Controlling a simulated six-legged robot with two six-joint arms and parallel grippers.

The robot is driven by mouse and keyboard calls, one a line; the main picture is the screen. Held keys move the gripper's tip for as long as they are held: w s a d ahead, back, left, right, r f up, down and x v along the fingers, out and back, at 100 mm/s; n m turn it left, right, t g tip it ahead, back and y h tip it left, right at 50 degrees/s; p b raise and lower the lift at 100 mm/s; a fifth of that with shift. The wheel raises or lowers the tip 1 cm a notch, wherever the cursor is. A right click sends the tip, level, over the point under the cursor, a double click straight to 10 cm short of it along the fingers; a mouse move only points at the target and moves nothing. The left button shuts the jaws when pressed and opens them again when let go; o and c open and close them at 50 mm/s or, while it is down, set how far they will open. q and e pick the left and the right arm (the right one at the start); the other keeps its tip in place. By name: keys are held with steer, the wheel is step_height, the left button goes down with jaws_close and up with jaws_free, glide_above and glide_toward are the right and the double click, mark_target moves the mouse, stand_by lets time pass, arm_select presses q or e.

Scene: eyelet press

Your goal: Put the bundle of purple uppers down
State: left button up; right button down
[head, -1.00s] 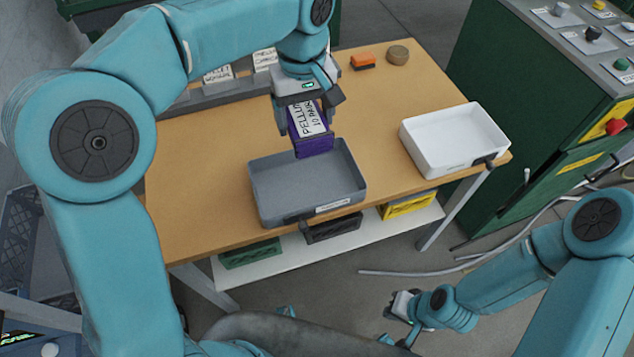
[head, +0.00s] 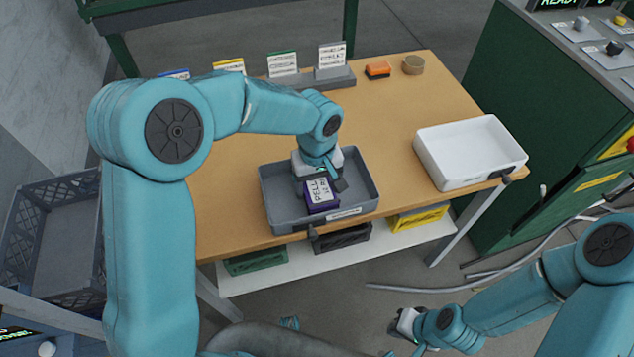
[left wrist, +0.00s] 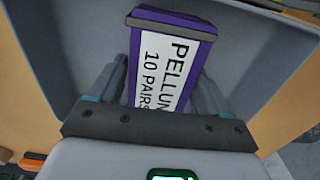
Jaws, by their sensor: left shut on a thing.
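The bundle of purple uppers (head: 321,196) has a white label with black lettering, and it stands low inside the grey tray (head: 274,213). My left gripper (head: 320,183) is above the tray with its jaws shut on the bundle. In the left wrist view the bundle (left wrist: 172,62) sits between the two fingers, with the grey tray wall (left wrist: 255,85) around it. I cannot tell whether the bundle touches the tray floor. My right gripper (head: 404,326) is low at the front, off the table, and its jaws are too small to read.
A white tray (head: 470,136) stands at the right of the table (head: 225,205). An orange block (head: 378,70) and a round tan object (head: 413,65) are at the back. Label cards stand in a grey rack (head: 335,80). Crates sit on the shelf below. A green machine (head: 545,110) is at the right.

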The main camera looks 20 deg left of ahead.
mark_target(317, 183)
arm_select(q)
steer(key=shift+f, duration=0.2)
steer(key=o, duration=1.2)
steer(key=shift+r, duration=0.1)
steer(key=shift+o, duration=0.2)
steer(key=shift+s+r, duration=0.1)
steer(key=shift+r, duration=0.3)
step_height(317, 183, up, 12)
steer(key=p, duration=0.1)
steer(key=shift+f, duration=0.2)
